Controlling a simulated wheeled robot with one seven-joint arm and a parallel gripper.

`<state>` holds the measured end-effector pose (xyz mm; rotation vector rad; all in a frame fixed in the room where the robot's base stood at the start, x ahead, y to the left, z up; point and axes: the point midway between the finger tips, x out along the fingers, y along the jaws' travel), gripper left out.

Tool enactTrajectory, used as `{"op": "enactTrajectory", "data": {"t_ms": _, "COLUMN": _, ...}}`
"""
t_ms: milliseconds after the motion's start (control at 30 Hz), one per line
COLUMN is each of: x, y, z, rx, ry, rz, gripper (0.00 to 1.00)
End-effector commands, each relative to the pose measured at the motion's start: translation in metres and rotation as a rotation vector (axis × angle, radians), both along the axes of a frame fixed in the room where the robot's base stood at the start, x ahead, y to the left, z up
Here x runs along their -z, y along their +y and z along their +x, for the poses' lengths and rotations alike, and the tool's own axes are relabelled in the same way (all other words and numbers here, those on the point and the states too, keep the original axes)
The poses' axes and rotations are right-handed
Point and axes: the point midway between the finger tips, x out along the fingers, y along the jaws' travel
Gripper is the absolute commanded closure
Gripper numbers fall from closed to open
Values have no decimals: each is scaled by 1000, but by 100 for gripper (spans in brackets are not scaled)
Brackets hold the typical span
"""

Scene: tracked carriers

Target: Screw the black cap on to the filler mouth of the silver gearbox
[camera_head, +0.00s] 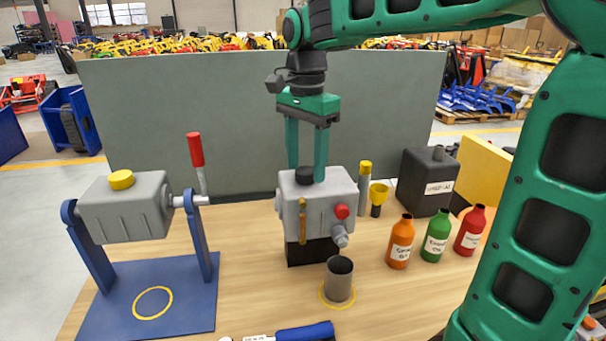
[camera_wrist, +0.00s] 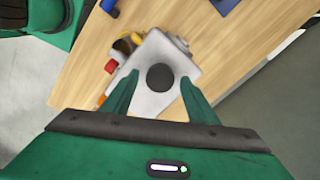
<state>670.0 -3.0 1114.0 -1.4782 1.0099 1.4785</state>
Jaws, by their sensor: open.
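The silver gearbox (camera_head: 331,208) stands on a black block on the wooden table, in the middle of the head view. It also shows in the wrist view (camera_wrist: 150,100). The round black cap (camera_head: 305,175) sits on top of it, and in the wrist view the cap (camera_wrist: 160,77) lies between my fingers. My gripper (camera_head: 306,172) points down from above, with its fingers open on either side of the cap and apart from it in the wrist view. The filler mouth is hidden; I cannot tell whether the cap is threaded on.
A grey tank on a blue stand (camera_head: 128,208) is at left, with a red-handled lever (camera_head: 196,150). A grey cup (camera_head: 339,279) stands in front. Orange (camera_head: 400,243), green (camera_head: 436,237) and red bottles (camera_head: 470,232) and a black can (camera_head: 426,183) are at right. A grey panel (camera_head: 220,120) stands behind.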

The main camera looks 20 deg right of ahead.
Motion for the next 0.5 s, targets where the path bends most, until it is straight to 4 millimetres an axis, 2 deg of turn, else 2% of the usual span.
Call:
{"op": "enactTrajectory", "data": {"t_ms": 200, "x": 0, "y": 0, "z": 0, "rx": -223, "ry": 0, "rz": 0, "gripper": 47}}
{"op": "enactTrajectory", "data": {"t_ms": 500, "x": 0, "y": 0, "z": 0, "rx": -385, "ry": 0, "rz": 0, "gripper": 47}}
